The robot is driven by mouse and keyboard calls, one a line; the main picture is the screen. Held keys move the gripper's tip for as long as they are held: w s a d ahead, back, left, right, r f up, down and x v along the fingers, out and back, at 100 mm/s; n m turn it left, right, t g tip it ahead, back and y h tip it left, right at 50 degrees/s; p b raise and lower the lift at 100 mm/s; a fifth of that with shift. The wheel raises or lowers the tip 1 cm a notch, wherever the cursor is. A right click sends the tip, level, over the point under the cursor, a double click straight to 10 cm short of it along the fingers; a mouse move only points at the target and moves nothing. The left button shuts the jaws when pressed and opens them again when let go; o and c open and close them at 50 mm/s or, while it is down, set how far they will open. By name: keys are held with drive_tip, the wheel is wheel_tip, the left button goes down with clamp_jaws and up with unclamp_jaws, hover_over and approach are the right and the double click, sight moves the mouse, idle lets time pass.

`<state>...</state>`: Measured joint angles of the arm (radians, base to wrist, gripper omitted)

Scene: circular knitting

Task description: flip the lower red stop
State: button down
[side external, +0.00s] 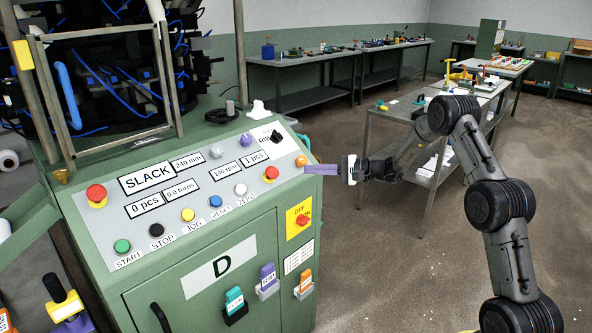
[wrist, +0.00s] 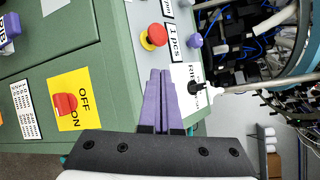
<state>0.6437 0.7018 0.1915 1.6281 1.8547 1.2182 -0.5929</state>
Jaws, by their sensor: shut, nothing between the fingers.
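A red rotary switch (side external: 303,219) sits on a yellow OFF/ON plate (side external: 291,226) on the green cabinet's right part, below the sloped panel; it also shows at left in the wrist view (wrist: 65,103). A red mushroom button on a yellow collar (side external: 271,174) is above it on the panel, and in the wrist view (wrist: 156,35). Another red mushroom button (side external: 96,193) is at the panel's left. My gripper (side external: 307,169) has purple fingers, shut and empty, by the panel's right edge, above the rotary switch. In the wrist view the fingertips (wrist: 160,74) point toward the nearer mushroom button. Contact with the panel cannot be told.
An orange knob (side external: 301,161) is close to my fingertips. Several coloured buttons and labels cover the panel. A knitting machine stands behind.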

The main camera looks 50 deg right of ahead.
drive_tip(key=x, duration=0.9)
drive_tip(key=shift+w+a, duration=0.1)
drive_tip(key=shift+a, duration=0.1)
drive_tip(key=shift+s+a+r, duration=0.2)
drive_tip(key=shift+s+r, duration=0.45)
drive_tip(key=shift+r, duration=0.05)
drive_tip(key=shift+s+a+r, duration=0.1)
drive_tip(key=shift+a+r, duration=0.05)
drive_tip(key=shift+a, duration=0.05)
drive_tip(key=f+v, duration=0.1)
drive_tip(key=v, duration=0.9)
drive_tip(key=shift+d+r, duration=0.35)
drive_tip(key=shift+d, duration=0.05)
